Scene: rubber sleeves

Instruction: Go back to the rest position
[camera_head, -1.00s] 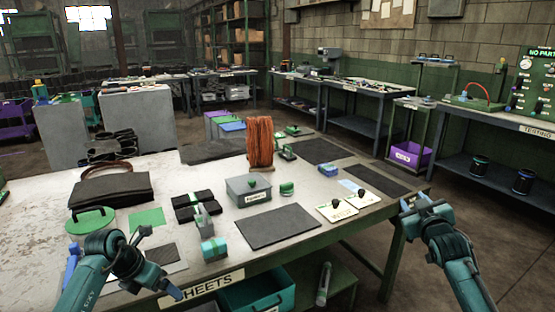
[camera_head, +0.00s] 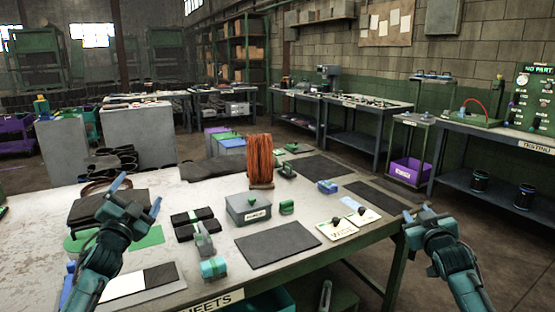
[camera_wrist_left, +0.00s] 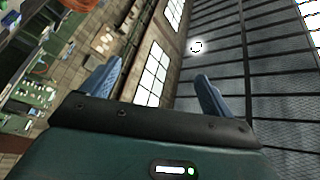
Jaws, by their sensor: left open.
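My left gripper (camera_head: 138,192) is raised at the left front of the workbench (camera_head: 330,262), its blue fingers apart and pointing up. In the left wrist view the left gripper (camera_wrist_left: 157,88) is open, with nothing between its fingers; windows and the roof show beyond. My right gripper (camera_head: 417,212) is just off the bench's right edge, pointing forward, with no object seen in it. Whether its jaws are parted is too small to tell.
Floor beyond the right edge looks clear.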

